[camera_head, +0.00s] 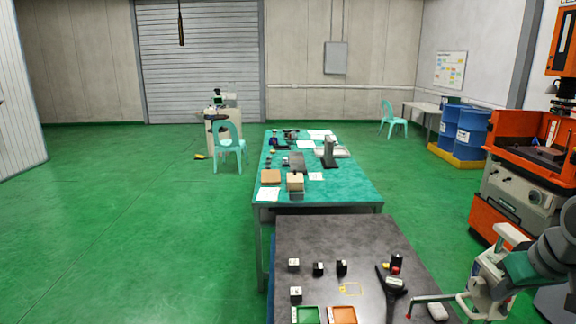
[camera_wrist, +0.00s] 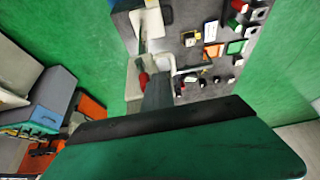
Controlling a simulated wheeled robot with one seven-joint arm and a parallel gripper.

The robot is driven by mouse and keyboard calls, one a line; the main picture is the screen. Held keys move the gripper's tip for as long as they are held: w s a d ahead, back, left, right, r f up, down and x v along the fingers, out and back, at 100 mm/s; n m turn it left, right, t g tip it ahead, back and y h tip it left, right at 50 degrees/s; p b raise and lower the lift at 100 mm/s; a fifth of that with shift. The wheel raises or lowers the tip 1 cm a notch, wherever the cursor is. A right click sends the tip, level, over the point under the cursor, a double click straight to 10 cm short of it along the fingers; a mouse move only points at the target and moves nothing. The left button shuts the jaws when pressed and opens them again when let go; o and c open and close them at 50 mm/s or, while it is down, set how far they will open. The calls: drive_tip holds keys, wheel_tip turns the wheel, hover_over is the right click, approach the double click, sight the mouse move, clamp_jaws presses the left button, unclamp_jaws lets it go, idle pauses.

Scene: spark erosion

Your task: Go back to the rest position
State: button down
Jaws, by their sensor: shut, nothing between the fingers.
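My gripper (camera_head: 478,292) is in the lower right of the head view, at the end of my grey, green and cream arm. It is beside the right edge of the dark workbench (camera_head: 330,240) and appears apart from the parts on it. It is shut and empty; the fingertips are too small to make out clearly. In the wrist view, a large green and black surface fills the foreground and hides much of the scene below.
The dark bench carries small dark blocks, a green tray (camera_head: 306,315), an orange tray (camera_head: 342,315) and a black tool (camera_head: 391,281). A teal table (camera_head: 345,191) stands beyond. An orange machine (camera_head: 487,215) stands at right. The green floor at left is free.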

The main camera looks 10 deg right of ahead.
drive_tip(key=w+a+f+y+b, duration=0.1)
drive_tip(key=w+a+f+b, duration=0.15)
drive_tip(key=a, duration=0.65)
drive_tip(key=w+a+f+b, duration=0.1)
drive_tip(key=w+a+f, duration=0.3)
drive_tip(key=a, duration=0.5)
drive_tip(key=s+a+f+b, duration=0.1)
drive_tip(key=s+a+f, duration=0.2)
drive_tip(key=a+f, duration=0.2)
drive_tip(key=s+a+f+n, duration=0.1)
drive_tip(key=s+a+f, duration=0.2)
drive_tip(key=a+f, duration=0.3)
drive_tip(key=a, duration=0.3)
drive_tip(key=shift+g+b, duration=0.3)
drive_tip(key=shift+b, duration=0.05)
